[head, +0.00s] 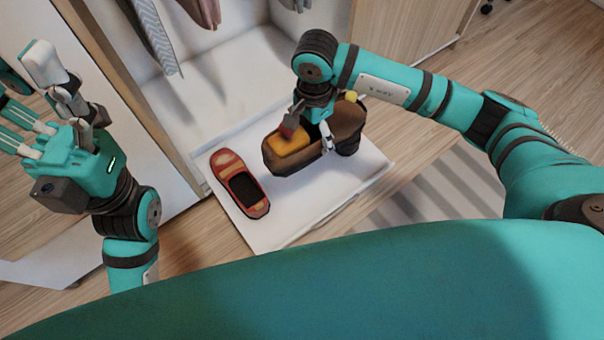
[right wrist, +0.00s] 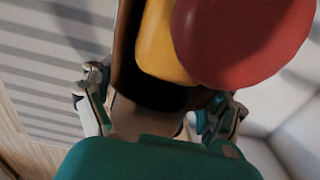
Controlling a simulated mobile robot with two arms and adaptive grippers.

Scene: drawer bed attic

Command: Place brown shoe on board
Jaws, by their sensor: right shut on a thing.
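The brown shoe (head: 342,121), with a yellow-orange inside, is over the right part of the white board (head: 285,220). I cannot tell whether it touches the board. My right gripper (head: 312,135) is shut on the shoe and hides part of it. In the right wrist view the brown shoe (right wrist: 145,115) lies between the two fingers of the gripper (right wrist: 160,112). Yellow and dark red rounded surfaces fill the top there. My left gripper (head: 40,95) is raised at the left, empty, its fingers spread, far from the shoe.
A red shoe (head: 240,185) with a dark opening lies on the board's left part. Clothes (head: 152,38) hang in the white wardrobe (head: 215,85) behind. A wooden panel edge (head: 150,115) stands left of the board.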

